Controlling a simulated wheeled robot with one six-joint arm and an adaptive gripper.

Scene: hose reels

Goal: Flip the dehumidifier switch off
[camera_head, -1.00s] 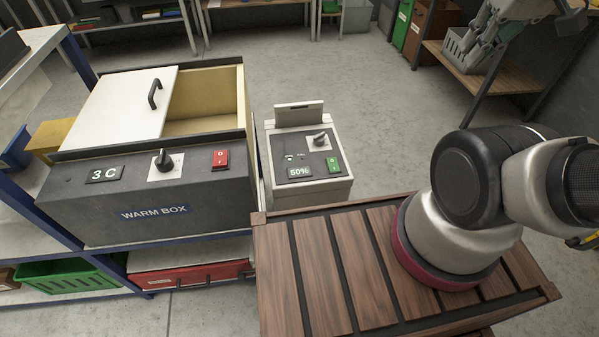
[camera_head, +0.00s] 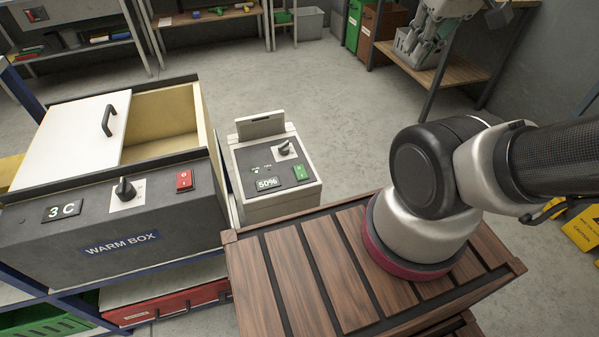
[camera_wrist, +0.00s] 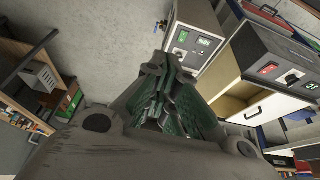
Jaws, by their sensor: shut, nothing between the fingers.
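The dehumidifier (camera_head: 265,208) is a pale grey box with a dark sloped panel, standing on the floor behind my wooden deck. Its panel has a 50% display (camera_head: 268,183), a dark knob (camera_head: 284,149) and a green rocker switch (camera_head: 299,172). The rocker's tilt is too small to read. In the wrist view, the green switch (camera_wrist: 182,37) shows beyond my fingers, near the top. My gripper (camera_wrist: 160,75) is shut and empty, apart from the dehumidifier. In the head view, my gripper (camera_head: 430,42) hangs at the upper right, well away from the panel.
The warm box (camera_head: 120,225) stands close left of the dehumidifier, its lid partly open, with a red switch (camera_head: 184,180) and a 3 C display. A bench (camera_head: 455,72) stands at the upper right. A yellow floor sign (camera_head: 582,232) is at the right. Open floor lies behind the dehumidifier.

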